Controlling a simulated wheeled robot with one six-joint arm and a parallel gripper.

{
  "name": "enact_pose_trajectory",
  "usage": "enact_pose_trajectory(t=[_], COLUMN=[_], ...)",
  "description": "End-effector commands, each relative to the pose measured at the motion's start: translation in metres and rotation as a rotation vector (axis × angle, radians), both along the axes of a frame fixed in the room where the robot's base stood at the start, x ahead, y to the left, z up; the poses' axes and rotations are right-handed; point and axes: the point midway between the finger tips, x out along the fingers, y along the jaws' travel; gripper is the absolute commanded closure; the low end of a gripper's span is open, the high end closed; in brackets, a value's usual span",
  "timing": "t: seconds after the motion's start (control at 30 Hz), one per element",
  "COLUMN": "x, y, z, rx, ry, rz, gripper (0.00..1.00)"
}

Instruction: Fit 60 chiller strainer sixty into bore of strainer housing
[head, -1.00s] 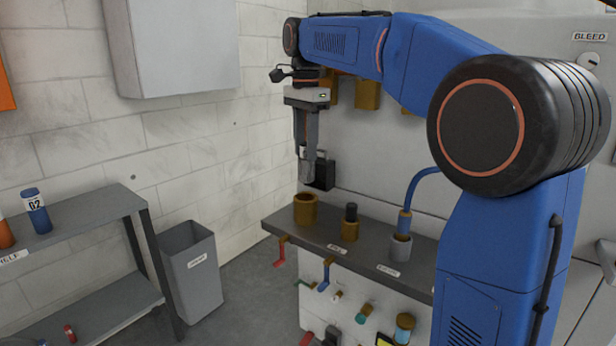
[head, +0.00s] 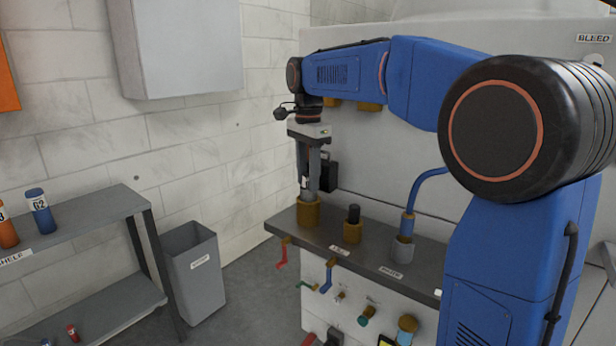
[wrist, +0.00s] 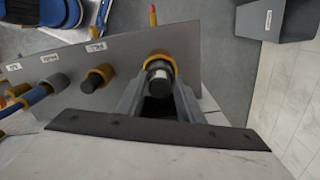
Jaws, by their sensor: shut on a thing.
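The strainer, a grey metal cylinder (wrist: 159,75) with a dark end, is between my gripper's (wrist: 158,92) fingers in the wrist view. In the head view my gripper (head: 309,188) points down at the left end of the dark counter, shut on the strainer (head: 309,196). The strainer housing, a brass-coloured cup (head: 307,214), stands directly beneath. The strainer's lower end meets the cup's mouth. In the wrist view the housing's rim (wrist: 154,55) shows behind the strainer. The fingers and strainer hide the bore, so I cannot tell how deep it sits.
On the counter (head: 335,236), a smaller brass cup with a black plug (head: 353,228) and a grey cup with a blue hose (head: 402,250) stand to the right. Coloured valve handles hang below the front edge. A grey bin (head: 195,275) and shelf (head: 85,220) are left.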

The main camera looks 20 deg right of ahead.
Motion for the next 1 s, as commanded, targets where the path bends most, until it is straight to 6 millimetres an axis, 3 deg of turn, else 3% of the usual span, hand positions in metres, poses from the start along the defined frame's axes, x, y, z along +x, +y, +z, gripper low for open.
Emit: enact_pose_trajectory(t=[0.57,0.6,0.67,1.0], x=[0.0,0.0,0.0,0.0], y=[0.0,0.0,0.0,0.0], z=[-0.011,-0.012,-0.012,-0.009], rx=[0.0,0.0,0.0,0.0], ry=[0.0,0.0,0.0,0.0], rz=[0.0,0.0,0.0,0.0], gripper=[1.0,0.59,0.47,0.47])
